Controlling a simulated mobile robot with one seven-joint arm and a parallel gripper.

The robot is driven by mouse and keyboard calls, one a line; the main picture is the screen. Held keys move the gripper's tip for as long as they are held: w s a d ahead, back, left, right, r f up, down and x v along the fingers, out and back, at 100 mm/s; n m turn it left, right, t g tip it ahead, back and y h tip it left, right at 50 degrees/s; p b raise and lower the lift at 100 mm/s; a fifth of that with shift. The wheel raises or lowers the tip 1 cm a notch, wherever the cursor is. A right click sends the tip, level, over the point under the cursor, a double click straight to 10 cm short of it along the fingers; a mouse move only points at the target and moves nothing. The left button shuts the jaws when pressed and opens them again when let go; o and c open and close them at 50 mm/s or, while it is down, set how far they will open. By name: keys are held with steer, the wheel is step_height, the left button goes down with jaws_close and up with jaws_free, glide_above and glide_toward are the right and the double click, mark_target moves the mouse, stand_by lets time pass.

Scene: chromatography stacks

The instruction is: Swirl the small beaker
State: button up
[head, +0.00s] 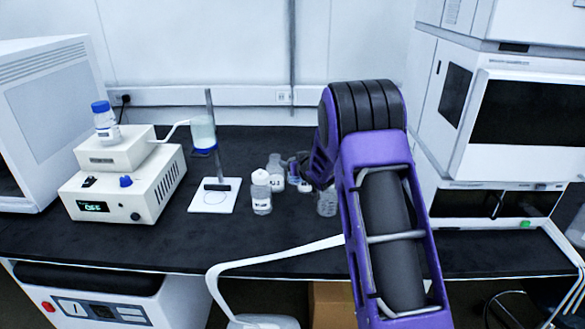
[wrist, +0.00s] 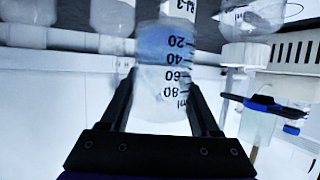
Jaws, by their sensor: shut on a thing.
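The small beaker (wrist: 163,85) is clear, with black marks from 20 to 80 ml. It shows upside down in the wrist view and holds some pale bluish content. My gripper (wrist: 163,80) is shut on it, one dark finger against each side. In the head view my purple arm reaches over the bench and hides most of the gripper. A clear glass vessel (head: 326,203) shows beside the arm there; I cannot tell whether it is the held beaker.
A white-capped bottle (head: 261,192) and other small vessels stand on the black bench (head: 240,243). A stand with a clamped cylinder (head: 203,135) rises on a white plate, left of them. A white control box (head: 125,190) is further left. Large instruments (head: 520,110) stand right.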

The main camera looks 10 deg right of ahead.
step_height(320, 180, up, 11)
steer(key=p, duration=0.1)
step_height(320, 180, down, 9)
steer(key=shift+a+r, duration=0.15)
steer(key=shift+r, duration=0.05)
steer(key=r, duration=0.8)
steer(key=shift+d+r, duration=0.2)
steer(key=shift+d, duration=0.1)
steer(key=f, duration=0.7)
steer(key=shift+s+a+f, duration=0.15)
steer(key=shift+a+f, duration=0.1)
steer(key=shift+a, duration=0.05)
steer(key=shift+w, duration=0.4)
steer(key=r, duration=0.7)
steer(key=shift+s+d+r, duration=0.25)
steer(key=shift+s+r, duration=0.1)
steer(key=shift+s, duration=0.05)
step_height(320, 180, down, 8)
steer(key=shift+w+a, duration=0.15)
steer(key=shift+w, duration=0.05)
